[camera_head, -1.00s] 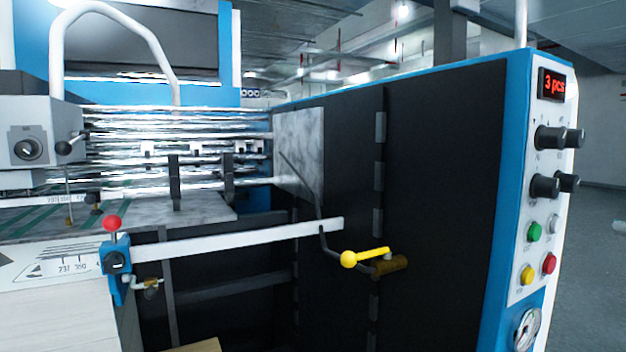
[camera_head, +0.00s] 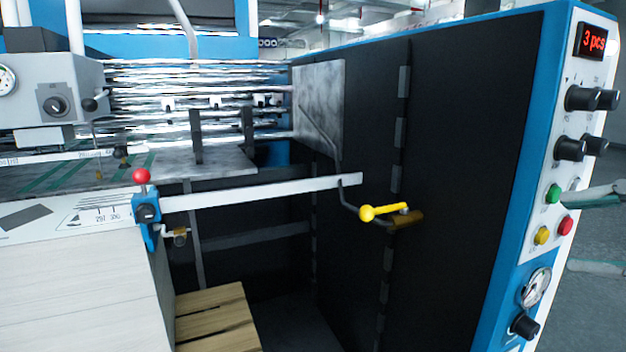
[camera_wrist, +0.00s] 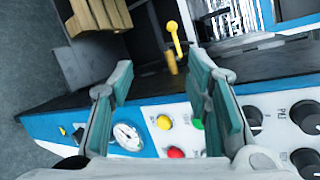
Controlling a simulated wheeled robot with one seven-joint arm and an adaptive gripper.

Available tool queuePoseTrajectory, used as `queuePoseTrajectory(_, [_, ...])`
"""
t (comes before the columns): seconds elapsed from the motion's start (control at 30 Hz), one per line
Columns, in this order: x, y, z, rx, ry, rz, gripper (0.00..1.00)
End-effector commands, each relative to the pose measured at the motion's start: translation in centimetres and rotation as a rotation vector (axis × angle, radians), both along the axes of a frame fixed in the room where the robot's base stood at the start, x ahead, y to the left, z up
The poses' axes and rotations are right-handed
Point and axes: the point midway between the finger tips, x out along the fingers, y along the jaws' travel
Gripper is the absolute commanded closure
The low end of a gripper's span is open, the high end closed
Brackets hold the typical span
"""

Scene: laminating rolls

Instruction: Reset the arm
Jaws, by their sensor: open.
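My gripper (camera_head: 568,232) shows at the right edge in the head view, in front of the control panel (camera_head: 540,215) side of the machine. Its two greenish-grey fingers are apart, with nothing between them.
A yellow-handled lever (camera_head: 385,212) sticks out from the dark side panel (camera_head: 460,160). A wooden pallet (camera_head: 215,318) stands below. Grey floor (camera_head: 600,310) is open at right.

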Motion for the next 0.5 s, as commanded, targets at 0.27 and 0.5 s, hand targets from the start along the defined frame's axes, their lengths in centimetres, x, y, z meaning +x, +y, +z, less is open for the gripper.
queuePoseTrajectory(0.27, [-5.6,10.9,-7.8,-0.771,0.179,0.593,0.56])
queuePoseTrajectory(0.5, [-7.4,11.2,-9.0,-1.333,0.059,0.865,0.56])
